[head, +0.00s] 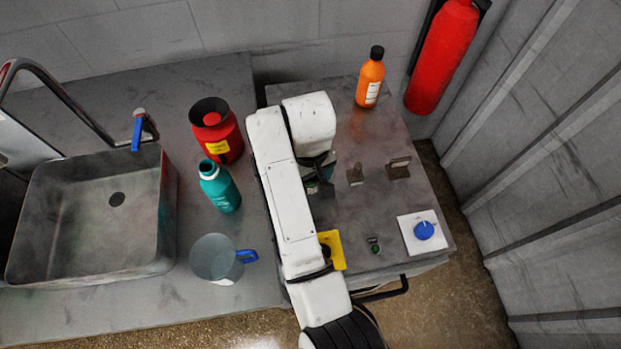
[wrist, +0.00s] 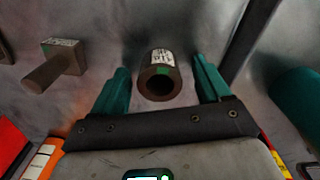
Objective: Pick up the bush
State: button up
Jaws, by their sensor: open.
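The bush (wrist: 158,82) is a short, dark brown hollow cylinder with a white label and a green mark, in the middle of the wrist view. Its open end faces the camera. My gripper (wrist: 160,66) is open, with one teal finger to the left of the bush and one to the right. Gaps show on both sides, and I cannot tell how deep the fingers reach around it. In the head view my gripper (head: 319,178) is partly covered by my white arm above the grey cabinet top, and the bush is hidden there.
A block with a peg (head: 355,175) stands right of my gripper, another brown block (head: 398,168) beyond it. An orange bottle (head: 370,80) stands behind. A teal bottle (head: 219,187), red container (head: 216,131) and jug (head: 215,258) stand left. A blue knob (head: 424,230) is front right.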

jog(key=c, duration=1.3)
